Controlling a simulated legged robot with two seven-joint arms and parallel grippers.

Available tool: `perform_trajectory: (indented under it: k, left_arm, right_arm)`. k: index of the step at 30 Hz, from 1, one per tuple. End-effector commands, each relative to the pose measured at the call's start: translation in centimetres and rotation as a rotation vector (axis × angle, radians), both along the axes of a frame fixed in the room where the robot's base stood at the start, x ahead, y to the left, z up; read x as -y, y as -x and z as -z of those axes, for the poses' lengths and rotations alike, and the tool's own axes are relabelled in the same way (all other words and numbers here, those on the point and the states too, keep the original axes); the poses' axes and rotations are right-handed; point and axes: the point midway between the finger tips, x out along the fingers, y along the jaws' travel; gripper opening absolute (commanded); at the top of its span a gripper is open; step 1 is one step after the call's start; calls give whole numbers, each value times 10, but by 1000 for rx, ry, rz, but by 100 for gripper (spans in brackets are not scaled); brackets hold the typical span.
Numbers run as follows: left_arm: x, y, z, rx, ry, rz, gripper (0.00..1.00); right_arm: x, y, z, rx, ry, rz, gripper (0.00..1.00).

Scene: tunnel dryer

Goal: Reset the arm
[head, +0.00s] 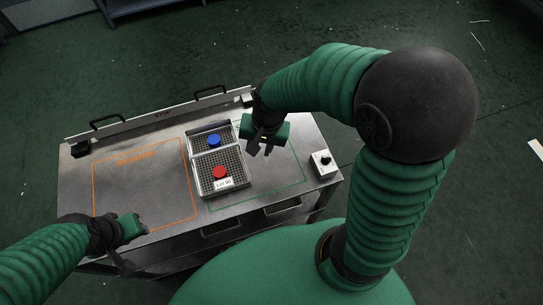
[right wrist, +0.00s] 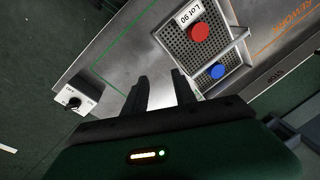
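My right arm arches over the right side of the bench, and its gripper (head: 261,150) hangs above the green outlined area, just right of the tray. In the right wrist view this gripper (right wrist: 163,90) has its two dark fingers apart with nothing between them. My left gripper (head: 130,262) is low at the front left edge of the bench; its fingers are too dark and small to read. The metal mesh tray (head: 206,150) holds a blue round piece (head: 214,140) in the rear compartment and a red round piece (head: 220,172) in the front one, beside a "Lot 90" label (head: 224,184).
The metal bench (head: 75,180) has an orange outlined area (head: 145,190) at left, empty, and a green outlined area (head: 285,180) at right. A white box with a black knob (head: 323,163) stands at the right edge. Two black handles (head: 108,121) are at the back. Green floor surrounds it.

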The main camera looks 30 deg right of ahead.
Motion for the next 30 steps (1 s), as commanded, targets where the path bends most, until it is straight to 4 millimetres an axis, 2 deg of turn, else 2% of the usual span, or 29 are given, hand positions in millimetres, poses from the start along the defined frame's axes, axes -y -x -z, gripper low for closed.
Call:
perform_trajectory:
  k: [1,3,6,8,15,19,30]
  left_arm:
    - [0,0,0,0,0,0,36]
    - [0,0,0,0,0,0,36]
    - [0,0,0,0,0,0,36]
    - [0,0,0,0,0,0,36]
    - [0,0,0,0,0,0,36]
    - [0,0,-22,0,0,0,36]
    - [0,0,-22,0,0,0,36]
  right_arm:
    - [6,16,2,31,57,-162,32]
    - [12,32,5,67,129,-373,32]
    - [16,45,8,95,194,-570,32]
    - [17,49,9,103,212,-628,32]
    - [18,50,10,105,219,-651,32]
    - [18,50,-13,105,219,-649,32]
    - [18,50,-13,105,219,-649,32]
